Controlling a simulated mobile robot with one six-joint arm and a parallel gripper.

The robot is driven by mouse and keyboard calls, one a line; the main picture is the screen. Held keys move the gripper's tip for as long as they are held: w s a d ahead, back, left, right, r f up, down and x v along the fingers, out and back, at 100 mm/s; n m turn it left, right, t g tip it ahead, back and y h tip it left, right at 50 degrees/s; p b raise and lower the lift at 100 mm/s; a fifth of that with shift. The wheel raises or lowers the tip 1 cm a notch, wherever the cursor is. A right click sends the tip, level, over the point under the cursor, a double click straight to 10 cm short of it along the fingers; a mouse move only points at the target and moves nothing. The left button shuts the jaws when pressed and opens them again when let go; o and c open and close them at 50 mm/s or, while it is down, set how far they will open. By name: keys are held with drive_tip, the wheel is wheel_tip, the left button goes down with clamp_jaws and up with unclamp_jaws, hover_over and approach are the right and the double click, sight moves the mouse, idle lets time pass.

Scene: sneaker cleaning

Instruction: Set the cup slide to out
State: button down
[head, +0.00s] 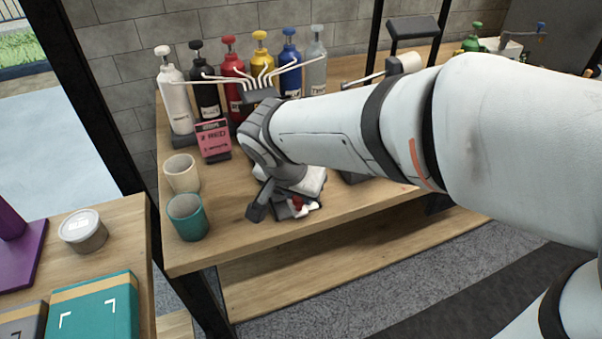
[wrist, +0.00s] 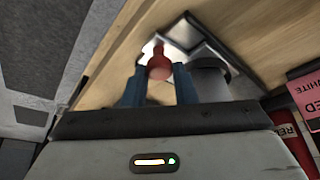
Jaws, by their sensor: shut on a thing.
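My gripper (wrist: 160,84) has its two blue fingers closed around a red knob (wrist: 158,62), which shows between the fingertips in the wrist view. The knob is at the front of a low dark-framed slide (wrist: 207,38) with a pale plate on the wooden table. In the head view my gripper (head: 284,207) is low at the table's front edge, and a bit of red (head: 297,202) shows beside it. A grey cylinder (wrist: 209,82) stands close beside the right finger in the wrist view. My arm hides much of the slide in the head view.
A beige cup (head: 182,174) and a teal cup (head: 187,218) stand to the left of my gripper. Several pump bottles (head: 232,82) line the back, with a pink sign (head: 212,140) in front. The tabletop between the cups and my gripper is clear.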

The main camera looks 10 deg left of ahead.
drive_tip(key=shift+s+d, duration=0.15)
drive_tip(key=shift+s, duration=0.25)
drive_tip(key=shift+s+f, duration=0.1)
drive_tip(key=c, duration=1.6)
unclamp_jaws()
drive_tip(key=shift+s, duration=0.1)
drive_tip(key=shift+o, duration=0.8)
drive_tip(key=shift+s, duration=0.15)
drive_tip(key=shift+o, duration=1.3)
drive_tip(key=p+v, duration=0.1)
drive_tip(key=v, duration=0.6)
drive_tip(key=shift+r, duration=0.45)
